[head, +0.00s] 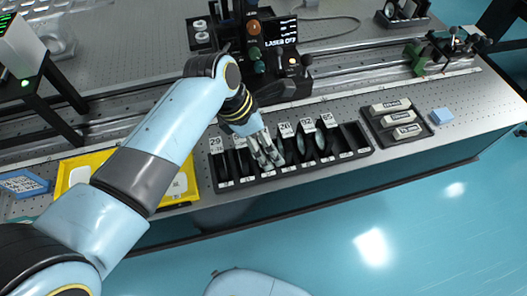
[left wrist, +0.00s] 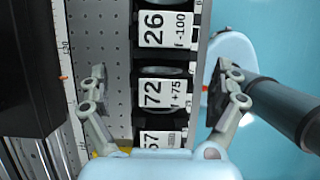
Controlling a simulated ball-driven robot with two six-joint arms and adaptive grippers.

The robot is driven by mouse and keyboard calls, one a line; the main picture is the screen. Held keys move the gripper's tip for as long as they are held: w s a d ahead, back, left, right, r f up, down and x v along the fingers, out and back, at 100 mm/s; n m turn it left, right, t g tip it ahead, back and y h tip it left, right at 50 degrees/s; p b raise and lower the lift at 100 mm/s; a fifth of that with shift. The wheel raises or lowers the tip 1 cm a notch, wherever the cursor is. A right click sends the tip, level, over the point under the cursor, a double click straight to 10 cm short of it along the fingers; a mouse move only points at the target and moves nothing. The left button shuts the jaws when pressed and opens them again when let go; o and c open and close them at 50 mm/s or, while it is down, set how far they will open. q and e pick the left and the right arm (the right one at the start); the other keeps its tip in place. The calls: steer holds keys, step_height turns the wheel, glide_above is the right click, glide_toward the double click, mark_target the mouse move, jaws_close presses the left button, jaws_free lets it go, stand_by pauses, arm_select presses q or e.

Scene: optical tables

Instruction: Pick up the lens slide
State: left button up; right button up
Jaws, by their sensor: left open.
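A black slotted rack (head: 363,143) on the table's front edge holds several upright lens slides with white number labels. One slide labelled 29 (head: 216,145) is at its left, one labelled 26 (head: 285,130) near the middle. My left gripper (head: 267,160) is over the rack's left-middle part and hides some slots. In the left wrist view the open fingers (left wrist: 165,82) stand on either side of the slide labelled 72, +75 (left wrist: 161,94), with a gap on both sides. The slide labelled 26, -100 (left wrist: 166,30) is above it. My right gripper is not in view.
A yellow tray (head: 190,196) is left of the rack. A black tray with several labelled cases (head: 395,119) and a blue block (head: 441,116) are on its right. A black device with a "LASER OFF" screen (head: 280,31) stands behind, near a long rail.

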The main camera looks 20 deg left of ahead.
arm_select(q)
steer(key=x, duration=0.2)
steer(key=shift+d+f, duration=0.15)
steer(key=shift+f, duration=0.1)
steer(key=shift+d+f, duration=0.1)
steer(key=shift+f, duration=0.25)
steer(key=shift+c, duration=0.4)
steer(key=c, duration=1.1)
steer(key=shift+c, duration=1.1)
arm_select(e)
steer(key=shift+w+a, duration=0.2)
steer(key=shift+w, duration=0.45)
